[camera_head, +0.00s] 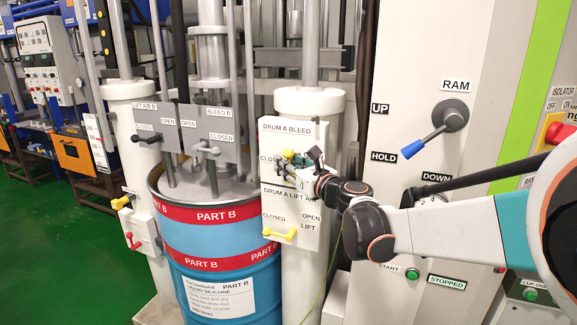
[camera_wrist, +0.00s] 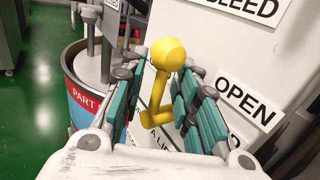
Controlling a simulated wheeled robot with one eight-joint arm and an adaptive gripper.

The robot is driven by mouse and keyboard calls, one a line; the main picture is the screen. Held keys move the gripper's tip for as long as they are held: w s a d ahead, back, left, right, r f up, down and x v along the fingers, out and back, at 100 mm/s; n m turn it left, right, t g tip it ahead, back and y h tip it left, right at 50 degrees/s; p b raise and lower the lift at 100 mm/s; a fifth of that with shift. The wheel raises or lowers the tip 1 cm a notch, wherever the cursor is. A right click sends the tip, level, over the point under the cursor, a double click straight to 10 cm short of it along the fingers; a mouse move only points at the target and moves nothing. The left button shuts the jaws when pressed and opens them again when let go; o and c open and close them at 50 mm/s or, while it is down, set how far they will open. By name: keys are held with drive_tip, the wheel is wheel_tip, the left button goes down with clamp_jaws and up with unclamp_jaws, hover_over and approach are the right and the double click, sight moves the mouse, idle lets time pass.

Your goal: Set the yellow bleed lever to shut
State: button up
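The yellow bleed lever (camera_wrist: 158,95) is on the white DRUM A BLEED panel (camera_head: 309,140). Its round knob (camera_head: 288,153) shows in the head view, right of the partly covered CLOSED label (camera_head: 267,158). In the wrist view the lever stands up from an elbow with its knob on top, and the OPEN label (camera_wrist: 246,103) is to its right. My gripper (camera_wrist: 160,75) is open, with a teal-padded finger on each side of the lever. Gaps show beside the knob; contact lower down is unclear. In the head view my gripper (camera_head: 299,164) covers part of the panel.
A second yellow lever (camera_head: 280,234) sits lower on the same column, under DRUM A LIFT AIR. The blue PART B drum (camera_head: 218,240) stands close on the left. The blue-tipped RAM lever (camera_head: 425,143) is on the cabinet at right, near my arm.

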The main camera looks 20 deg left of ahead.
clamp_jaws()
